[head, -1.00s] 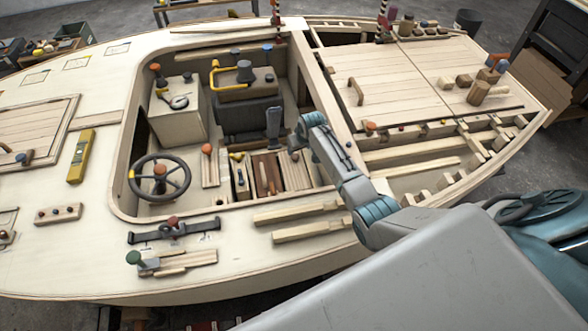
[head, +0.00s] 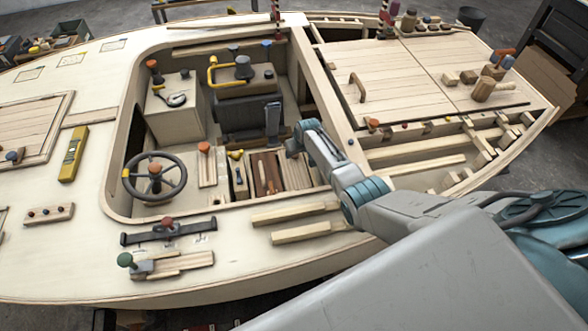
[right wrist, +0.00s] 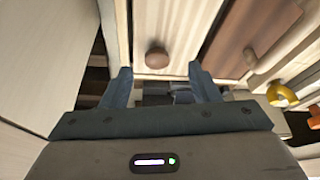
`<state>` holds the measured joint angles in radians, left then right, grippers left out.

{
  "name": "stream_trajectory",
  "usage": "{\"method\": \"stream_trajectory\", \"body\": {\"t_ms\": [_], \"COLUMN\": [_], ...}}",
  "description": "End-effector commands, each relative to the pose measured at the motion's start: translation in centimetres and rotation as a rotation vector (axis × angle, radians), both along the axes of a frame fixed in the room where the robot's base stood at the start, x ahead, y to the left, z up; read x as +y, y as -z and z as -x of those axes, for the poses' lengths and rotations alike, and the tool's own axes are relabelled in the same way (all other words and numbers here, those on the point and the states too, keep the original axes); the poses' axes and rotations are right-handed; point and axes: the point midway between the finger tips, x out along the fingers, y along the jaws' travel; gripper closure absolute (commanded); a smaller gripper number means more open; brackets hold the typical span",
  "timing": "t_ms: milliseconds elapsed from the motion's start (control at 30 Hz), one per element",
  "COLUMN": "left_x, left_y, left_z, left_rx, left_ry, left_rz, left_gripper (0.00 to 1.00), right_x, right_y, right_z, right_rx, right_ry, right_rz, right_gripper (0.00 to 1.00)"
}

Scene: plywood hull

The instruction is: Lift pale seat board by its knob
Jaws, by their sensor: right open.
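The pale seat board (right wrist: 148,32) has a round brown knob (right wrist: 157,57) in the right wrist view. In the head view the pale board (head: 296,172) lies in the cockpit's near right part, beside a brown board (head: 266,172); its knob cannot be made out there. My right gripper (right wrist: 164,82) is open, its two fingers pointing toward the board. The knob shows between the finger lines, just beyond the tips and apart from them. In the head view my right gripper (head: 292,148) hangs over the far end of the boards. My left gripper is not in view.
A pale wall (right wrist: 45,50) rises on the left. A yellow-handled thing (right wrist: 281,94) lies at the right. The steering wheel (head: 155,178) and a dark seat (head: 240,115) stand farther left in the cockpit.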

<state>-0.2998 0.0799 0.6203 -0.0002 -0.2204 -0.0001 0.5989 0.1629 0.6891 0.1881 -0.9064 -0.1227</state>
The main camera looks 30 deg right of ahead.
Motion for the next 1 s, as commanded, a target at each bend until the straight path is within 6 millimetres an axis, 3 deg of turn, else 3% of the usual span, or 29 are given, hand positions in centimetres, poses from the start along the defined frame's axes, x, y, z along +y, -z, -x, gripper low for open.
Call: {"method": "stream_trajectory", "body": {"t_ms": [400, 800, 1000], "left_x": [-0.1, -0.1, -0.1], "left_y": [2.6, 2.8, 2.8], "left_z": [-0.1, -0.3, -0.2], "left_rx": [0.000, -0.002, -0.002], "left_ry": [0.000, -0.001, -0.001], "left_rz": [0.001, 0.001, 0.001], "left_gripper": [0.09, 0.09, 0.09], "right_x": [-0.5, -0.5, -0.5], "right_y": [3.9, 4.3, 4.3], "right_z": [-1.8, -2.1, -2.1], "right_rx": [0.000, 0.000, 0.000], "right_ry": [0.000, 0.000, 0.000], "right_rz": [-0.001, 0.000, 0.000], "right_gripper": [0.44, 0.44, 0.82]}}
